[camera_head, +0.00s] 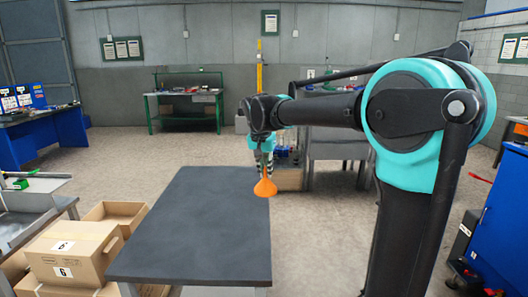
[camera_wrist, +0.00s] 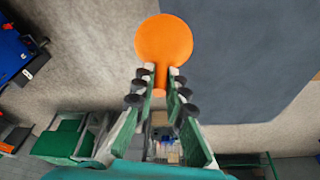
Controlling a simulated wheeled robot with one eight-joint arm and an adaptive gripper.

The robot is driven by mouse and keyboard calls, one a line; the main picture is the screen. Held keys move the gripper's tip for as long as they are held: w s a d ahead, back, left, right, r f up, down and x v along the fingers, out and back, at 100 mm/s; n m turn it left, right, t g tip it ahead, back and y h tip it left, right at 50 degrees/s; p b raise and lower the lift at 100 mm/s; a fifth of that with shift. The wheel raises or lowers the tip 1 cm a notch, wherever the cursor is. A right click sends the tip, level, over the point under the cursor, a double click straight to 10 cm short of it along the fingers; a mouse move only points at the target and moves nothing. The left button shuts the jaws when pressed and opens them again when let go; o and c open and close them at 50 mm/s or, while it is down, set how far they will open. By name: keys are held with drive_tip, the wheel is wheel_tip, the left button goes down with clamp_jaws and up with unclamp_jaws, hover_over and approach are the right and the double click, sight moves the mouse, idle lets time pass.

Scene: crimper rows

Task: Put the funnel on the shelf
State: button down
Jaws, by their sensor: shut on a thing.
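The orange funnel (camera_head: 265,187) hangs from my gripper (camera_head: 264,167) near the right edge of the dark grey tabletop (camera_head: 195,225), its wide end down. In the wrist view the funnel's round orange bowl (camera_wrist: 164,38) faces away from me. The fingers of my gripper (camera_wrist: 161,78) are shut on its narrow stem. The funnel looks above the tabletop's edge in the head view, and beside that edge in the wrist view. I cannot tell its exact height. No shelf is clearly identifiable; a unit with small items (camera_head: 287,165) stands behind my gripper, partly hidden.
The tabletop is bare. Cardboard boxes (camera_head: 70,250) stand to its left. A green-framed workbench (camera_head: 187,108) is at the back wall, a blue bench (camera_head: 40,135) at far left, a blue cabinet (camera_head: 503,230) at right. Open floor (camera_head: 315,240) lies right of the table.

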drive_tip(key=w+d+f+n, duration=0.1)
drive_tip(key=w+d+f, duration=0.1)
drive_tip(key=d+f, duration=0.55)
drive_tip(key=w+d+f+n+y, duration=0.15)
drive_tip(key=d+f, duration=0.35)
drive_tip(key=f, duration=0.6)
drive_tip(key=w+d+f+n, duration=0.2)
drive_tip(key=d+f, duration=0.4)
drive_tip(key=f, duration=0.3)
drive_tip(key=s+f, duration=0.5)
drive_tip(key=f, duration=0.1)
drive_tip(key=shift+s+f, duration=0.25)
drive_tip(key=shift+f, duration=0.15)
